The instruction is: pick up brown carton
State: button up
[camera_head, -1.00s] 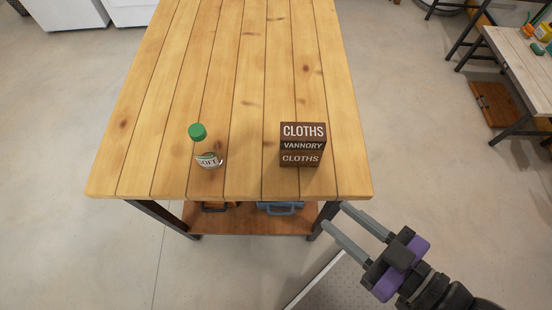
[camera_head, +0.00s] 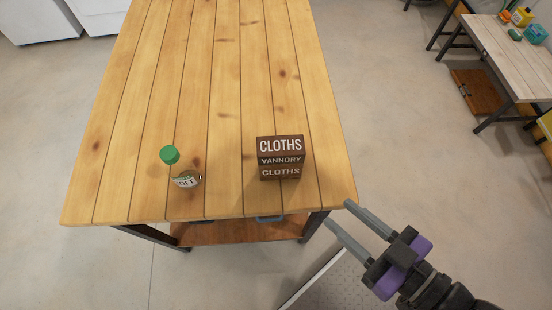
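The brown carton (camera_head: 281,158), printed "CLOTHS VANNORY CLOTHS", stands upright on the wooden table (camera_head: 225,100), near its front edge and right of the middle. My gripper (camera_head: 338,214) is at the table's front right corner, to the right of the carton and nearer to me. Its two grey fingers are apart with nothing between them. The fingers point up and left. The gripper does not touch the carton.
The tabletop behind both is clear. A lower shelf (camera_head: 235,233) shows under the table. A second table (camera_head: 500,50) with small items stands at the far right.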

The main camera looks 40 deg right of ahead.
aim_at(279, 158)
jog(key=l+u, duration=0.15)
jog(key=u, duration=1.3)
jog(key=k+l+u, duration=0.1)
jog(key=k+l, duration=0.15)
jog(key=k, duration=0.15)
jog(key=k+l+u, duration=0.1)
jog(key=k, duration=0.35)
jog(key=l, duration=0.1)
